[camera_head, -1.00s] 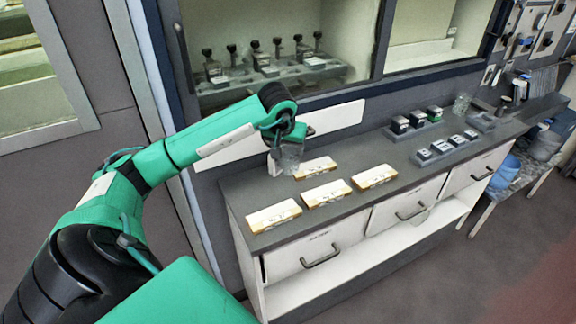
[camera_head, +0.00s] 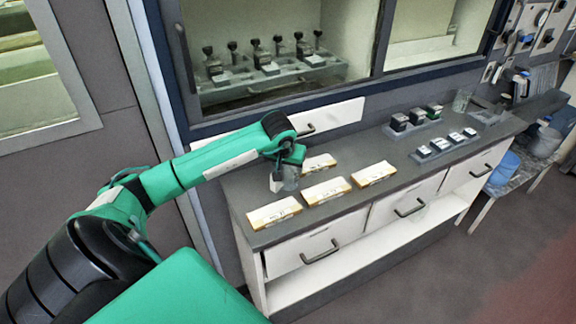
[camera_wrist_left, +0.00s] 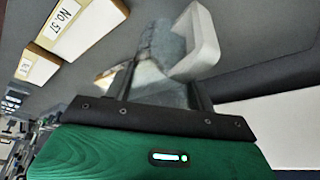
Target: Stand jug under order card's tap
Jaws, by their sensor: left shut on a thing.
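My left gripper (camera_head: 287,163) is over the left part of the grey counter (camera_head: 245,190). It is shut on a clear jug (camera_head: 290,182) with a pale handle. In the left wrist view the jug (camera_wrist_left: 160,45) is between the two fingers, with its white handle (camera_wrist_left: 200,40) to the right. I cannot tell if its base touches the counter. Several taps with black knobs (camera_head: 277,42) stand in a row in the recess behind the glass. The order card is not clearly told apart from the several labelled cards. My right gripper is not in view.
Several labelled cards on wooden blocks (camera_head: 325,191) lie on the counter near the jug. The window frame (camera_head: 290,103) rises behind the counter.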

